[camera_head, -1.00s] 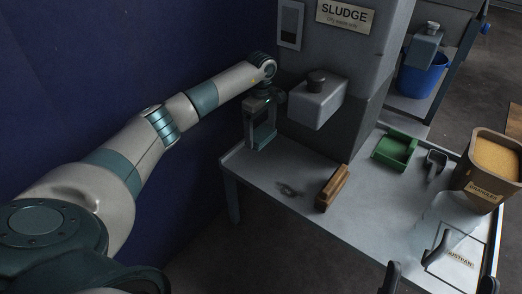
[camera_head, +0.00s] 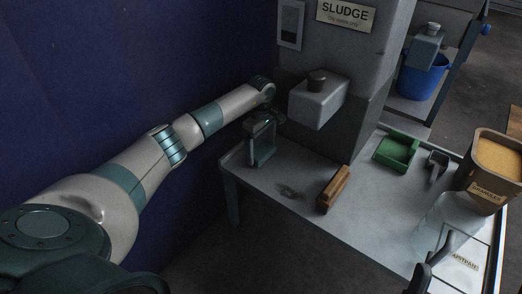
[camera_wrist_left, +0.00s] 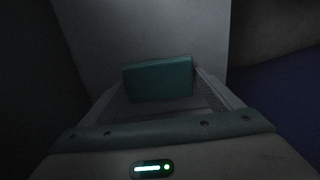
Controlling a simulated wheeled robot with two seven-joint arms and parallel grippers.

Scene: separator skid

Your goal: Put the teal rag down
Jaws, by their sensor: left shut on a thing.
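The teal rag (camera_wrist_left: 158,80) shows in the left wrist view as a small teal block between the finger tips of my left gripper (camera_wrist_left: 160,92). The gripper is shut on it. In the head view my left gripper (camera_head: 262,150) points down at the far left corner of the grey table (camera_head: 300,170), beside the sludge cabinet. The rag cannot be made out there, and whether it touches the table top is unclear. A dark part, probably of my right gripper (camera_head: 421,277), shows at the bottom right; its opening cannot be judged.
A dark smear (camera_head: 290,192) and a wooden block (camera_head: 333,189) lie on the table. A green tray (camera_head: 396,152), a grey scoop (camera_head: 437,164), a clear jug (camera_head: 440,220) and a bin of yellow grains (camera_head: 488,190) stand right. A grey box (camera_head: 318,102) overhangs the table.

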